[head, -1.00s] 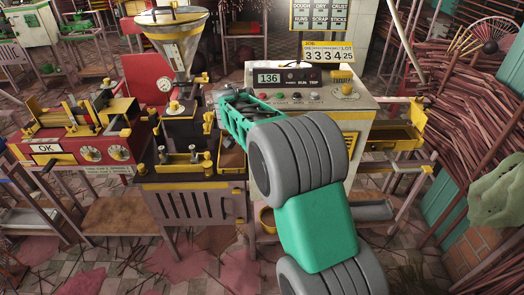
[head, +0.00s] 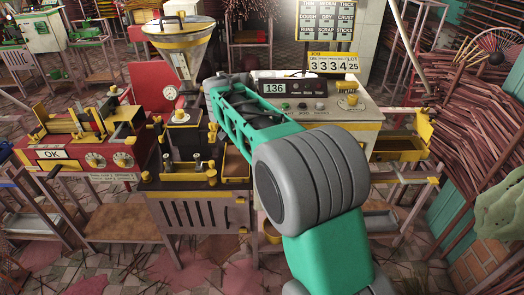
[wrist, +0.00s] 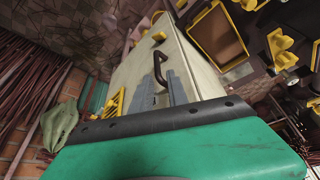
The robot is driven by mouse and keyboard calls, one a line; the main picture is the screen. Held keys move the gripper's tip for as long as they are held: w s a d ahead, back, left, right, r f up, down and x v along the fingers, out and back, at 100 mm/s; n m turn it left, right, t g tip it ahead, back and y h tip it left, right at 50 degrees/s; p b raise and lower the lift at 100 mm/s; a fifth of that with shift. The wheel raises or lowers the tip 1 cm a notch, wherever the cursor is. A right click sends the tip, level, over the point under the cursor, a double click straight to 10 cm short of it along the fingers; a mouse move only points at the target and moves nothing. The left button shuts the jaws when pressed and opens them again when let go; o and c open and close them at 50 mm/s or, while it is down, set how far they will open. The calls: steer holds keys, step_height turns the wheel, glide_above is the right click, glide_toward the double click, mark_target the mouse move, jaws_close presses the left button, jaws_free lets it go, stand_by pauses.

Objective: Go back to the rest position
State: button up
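My arm reaches over the machines in the head view, with its green forearm ending in a dark grey joint in front of the white console (head: 320,118). My gripper's fingers are hidden behind the arm there. In the wrist view, a green body with a dark strip fills the bottom.
A metal hopper (head: 180,38) stands left of the console. The black-topped bench (head: 190,181) with yellow trays lies below it. A red OK machine (head: 85,155) is at left. Incense bundles (head: 470,95) line the right. The floor in front (head: 140,260) is partly open.

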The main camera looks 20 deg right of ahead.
stand_by(0.3)
steer(key=s+a+n+y+p, duration=0.1)
steer(key=s+a+n, duration=0.2)
steer(key=s, duration=0.5)
steer(key=s+a+f+n+y, duration=0.1)
steer(key=s+a+n, duration=0.2)
steer(key=s, duration=0.5)
steer(key=s+a+f+n+y+p, duration=0.1)
steer(key=s+a+n, duration=0.2)
steer(key=s+n, duration=0.2)
steer(key=s, duration=0.3)
steer(key=shift+s+a+f+t+y+p, duration=0.15)
steer(key=shift+a+t+y+p, duration=0.15)
steer(key=shift+y+p, duration=0.1)
steer(key=shift+d, duration=0.1)
